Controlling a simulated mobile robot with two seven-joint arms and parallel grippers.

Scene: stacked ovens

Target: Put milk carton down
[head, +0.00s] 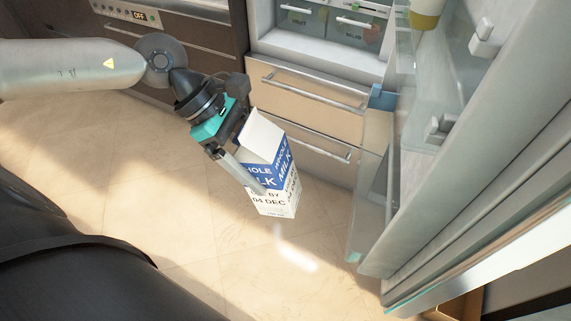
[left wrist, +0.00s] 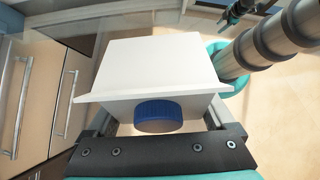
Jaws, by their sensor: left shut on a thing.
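The milk carton (head: 268,180) is white and blue with "WHOLE MILK" lettering. My left gripper (head: 258,182) is shut on it, with one finger along the lettered face. The other finger is hidden behind the carton in the head view. The carton hangs slightly tilted in front of the drawers, seemingly above the floor. In the left wrist view, the carton's white top (left wrist: 155,72) and blue cap (left wrist: 158,116) fill the space between the fingers. My right gripper is not in the head view; a small dark part at the top of the left wrist view (left wrist: 236,12) may be it.
An open fridge door (head: 480,150) with shelves stands at the right. The fridge compartment (head: 315,50) is open, with clear bins inside. Two drawers with bar handles (head: 315,90) lie below it. An oven (head: 180,30) is at the top left. The tiled floor (head: 150,200) is clear.

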